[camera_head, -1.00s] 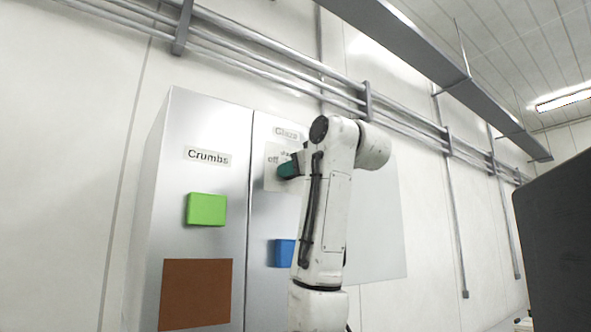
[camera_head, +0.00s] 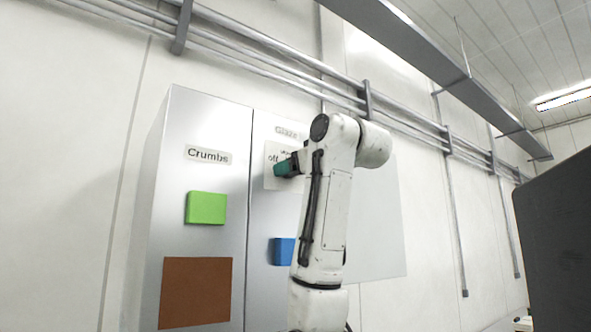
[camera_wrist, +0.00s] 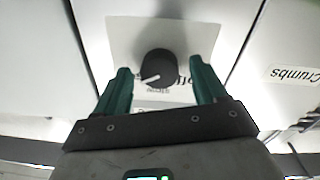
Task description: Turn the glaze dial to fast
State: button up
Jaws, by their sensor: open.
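The glaze dial is a round black knob (camera_wrist: 158,68) on a pale label plate (camera_wrist: 125,35), seen upside down in the wrist view. A white pointer line on the knob points to the lower left there. The word "off" is partly visible beside the knob, and a small word shows under it, too small to read surely. My gripper (camera_wrist: 159,66) is open, with one green finger on each side of the knob and visible gaps between. In the head view my gripper (camera_head: 286,168) is in front of the Glaze plate (camera_head: 272,181), and the knob is hidden.
The Glaze panel has a blue block (camera_head: 283,251), partly behind my arm. The Crumbs panel at left has a green block (camera_head: 205,208) and a brown square (camera_head: 196,293). A dark panel (camera_head: 557,245) stands at the far right. Pipes run along the wall above.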

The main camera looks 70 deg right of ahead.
jog(key=b+v, duration=0.4)
jog(key=v, duration=0.6)
jog(key=shift+s+a, duration=0.15)
jog(key=shift+s, duration=0.1)
